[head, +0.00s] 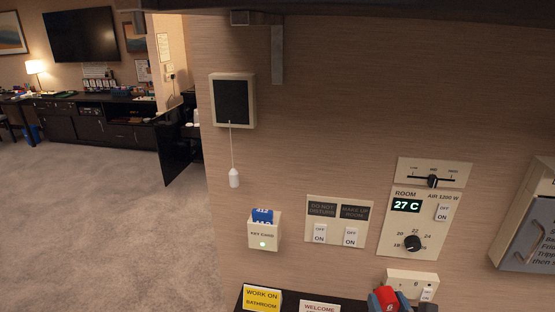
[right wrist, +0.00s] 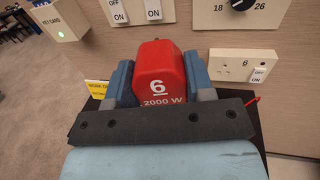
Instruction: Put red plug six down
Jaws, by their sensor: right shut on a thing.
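The red plug six (right wrist: 160,72), marked "6" and "2000 W", sits between the fingers of my right gripper (right wrist: 160,85) in the right wrist view. The gripper is shut on it. In the head view the plug (head: 387,297) shows at the bottom edge, with the blue-grey fingers of my right gripper (head: 388,300) around it, in front of the wall socket. The white socket six (right wrist: 236,66) is on the wall to the right of the plug in the right wrist view, with its holes uncovered and a switch beside them. My left gripper is not in view.
A dark shelf (head: 340,299) below the wall panel bears a yellow "WORK ON BATHROOM" card (head: 262,299) and a white "WELCOME" card (head: 319,307). Switches, a thermostat (head: 410,222) and a key card holder (head: 263,235) are on the wall. A grey box (head: 530,235) projects at the right.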

